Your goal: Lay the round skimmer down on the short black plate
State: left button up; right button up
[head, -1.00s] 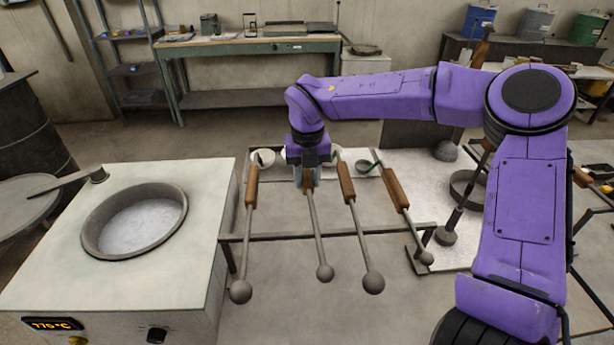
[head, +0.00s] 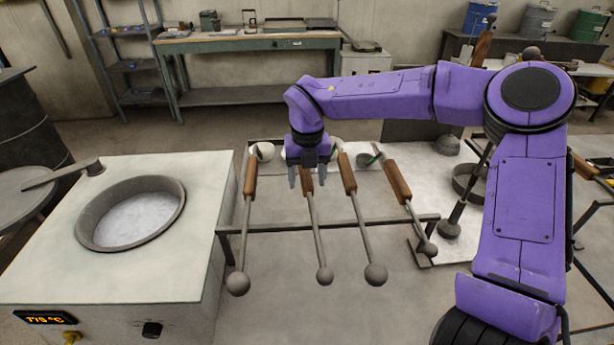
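Several long-handled tools with brown wooden grips and round grey ends lie side by side across a thin dark rail (head: 285,226). I cannot tell which one is the round skimmer. My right gripper (head: 307,184) points down with its two fingers spread, over the wooden grip of the second tool from the left (head: 314,230). That grip shows between the fingers, and the fingers do not appear to press on it. I cannot make out a short black plate for certain. My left gripper is not in view.
A pale furnace with a round open pot (head: 130,212) stands at the left. At the right, a pale table (head: 400,165) carries a dark ring (head: 465,182), and a long tool (head: 468,190) leans there. Bare floor lies in front of the rail.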

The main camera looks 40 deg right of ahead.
notch_tip(320, 180, up, 18)
jog(key=p, duration=0.5)
jog(key=shift+s+f, duration=0.2)
jog(key=shift+f, duration=0.05)
dwell(0.4)
